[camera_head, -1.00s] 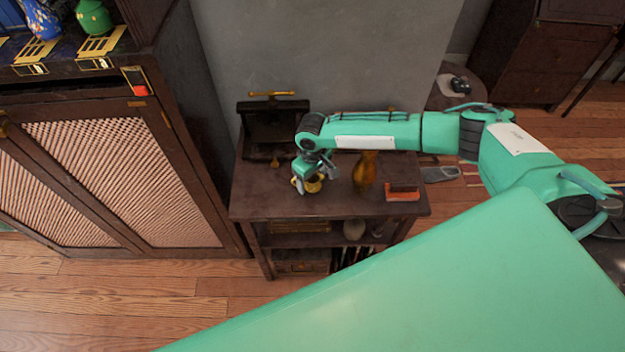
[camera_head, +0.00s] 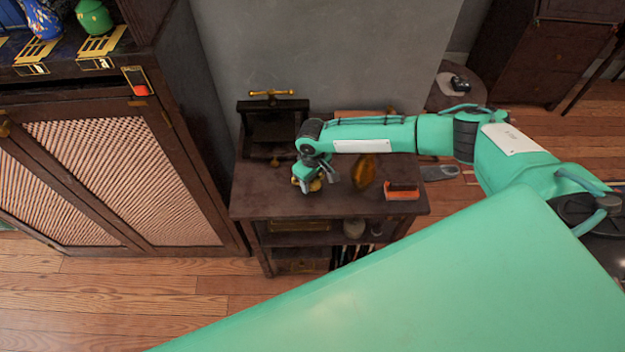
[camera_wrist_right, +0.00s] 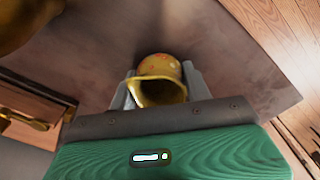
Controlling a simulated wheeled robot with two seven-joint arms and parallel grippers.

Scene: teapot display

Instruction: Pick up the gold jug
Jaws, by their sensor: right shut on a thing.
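The gold jug (camera_wrist_right: 160,83) shows in the right wrist view between my two grey fingers, its open mouth facing the camera. My right gripper (camera_wrist_right: 160,85) is shut on it. In the head view my right gripper (camera_head: 308,184) points down over the small dark table (camera_head: 270,204), and only a little of the gold jug (camera_head: 314,186) shows below it. I cannot tell whether the jug still touches the table. My left gripper is not in view.
An amber vase (camera_head: 363,172) stands right of the jug. A red-orange box (camera_head: 402,192) lies near the table's right end. A dark press with a gold handle (camera_head: 271,122) stands at the back left. A mesh-door cabinet (camera_head: 125,180) stands left.

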